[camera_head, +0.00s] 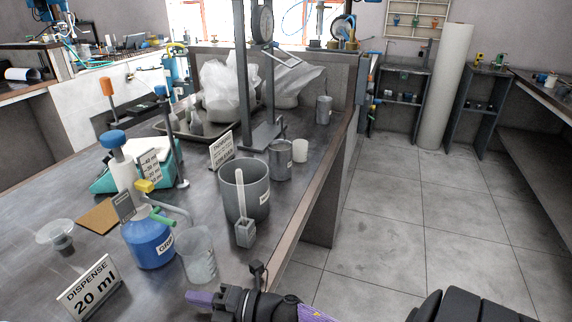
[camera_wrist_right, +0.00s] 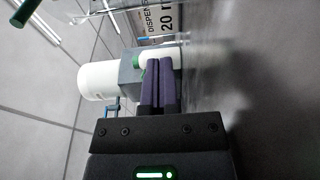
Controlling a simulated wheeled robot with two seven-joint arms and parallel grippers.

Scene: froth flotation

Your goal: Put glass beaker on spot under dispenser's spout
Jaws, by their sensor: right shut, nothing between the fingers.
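The clear glass beaker (camera_head: 199,262) stands upright on the grey bench, close to the right of the blue dispenser bottle (camera_head: 148,243). My left gripper is out of view.
A "DISPENSE 20 ml" sign (camera_head: 93,290) stands left of the gripper. A large grey bucket (camera_head: 257,182) with a long-handled tool stands behind the beaker. A metal cup (camera_head: 280,160) and a white cup (camera_head: 300,150) are farther back. The open floor (camera_head: 400,240) is at right.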

